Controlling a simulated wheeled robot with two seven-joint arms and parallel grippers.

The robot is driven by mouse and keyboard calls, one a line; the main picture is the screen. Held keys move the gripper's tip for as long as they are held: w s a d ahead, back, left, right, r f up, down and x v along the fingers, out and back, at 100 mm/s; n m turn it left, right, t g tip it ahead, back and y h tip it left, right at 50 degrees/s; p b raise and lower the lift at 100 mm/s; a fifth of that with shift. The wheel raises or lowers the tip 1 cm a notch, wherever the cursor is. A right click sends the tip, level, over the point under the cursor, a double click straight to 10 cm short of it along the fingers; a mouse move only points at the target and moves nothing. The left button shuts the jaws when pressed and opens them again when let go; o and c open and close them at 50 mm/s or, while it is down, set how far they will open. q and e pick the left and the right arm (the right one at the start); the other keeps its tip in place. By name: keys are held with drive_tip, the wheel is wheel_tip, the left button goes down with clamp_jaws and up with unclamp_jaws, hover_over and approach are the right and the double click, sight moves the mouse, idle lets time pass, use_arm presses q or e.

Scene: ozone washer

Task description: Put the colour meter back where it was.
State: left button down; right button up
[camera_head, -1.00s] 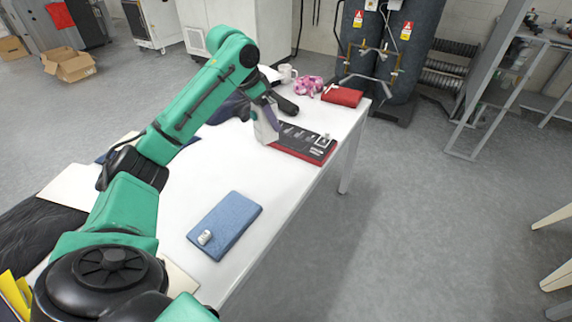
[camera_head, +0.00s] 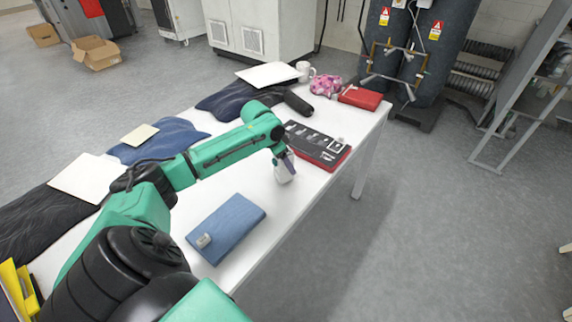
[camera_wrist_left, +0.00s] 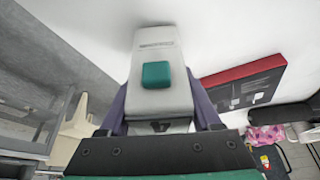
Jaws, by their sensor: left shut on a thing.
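The colour meter is a pale grey block with a teal button. In the left wrist view the meter (camera_wrist_left: 157,50) sits between the two fingers of my left gripper (camera_wrist_left: 160,108), which is shut on it. In the head view my left gripper (camera_head: 284,157) holds the meter (camera_head: 285,172) over the white table, just left of and in front of the red-edged case. That case (camera_head: 318,163) has a black insert with several small pieces; it also shows in the left wrist view (camera_wrist_left: 240,72). I cannot tell whether the meter touches the table. My right gripper is not in view.
Behind the case are a black object (camera_head: 298,103), a white mug (camera_head: 305,70), a pink patterned item (camera_head: 326,86) and a red pouch (camera_head: 361,97). Bare table lies between cloth and case.

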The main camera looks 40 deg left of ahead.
use_arm(q)
drive_tip(key=shift+f, duration=0.5)
drive_tip(key=shift+w, duration=0.1)
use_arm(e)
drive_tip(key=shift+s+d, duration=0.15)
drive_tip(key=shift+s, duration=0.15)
use_arm(q)
drive_tip(key=shift+c, duration=0.4)
unclamp_jaws()
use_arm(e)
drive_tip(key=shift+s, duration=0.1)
use_arm(q)
drive_tip(key=v, duration=1.1)
drive_tip(key=shift+f, duration=0.1)
drive_tip(key=shift+r, duration=0.55)
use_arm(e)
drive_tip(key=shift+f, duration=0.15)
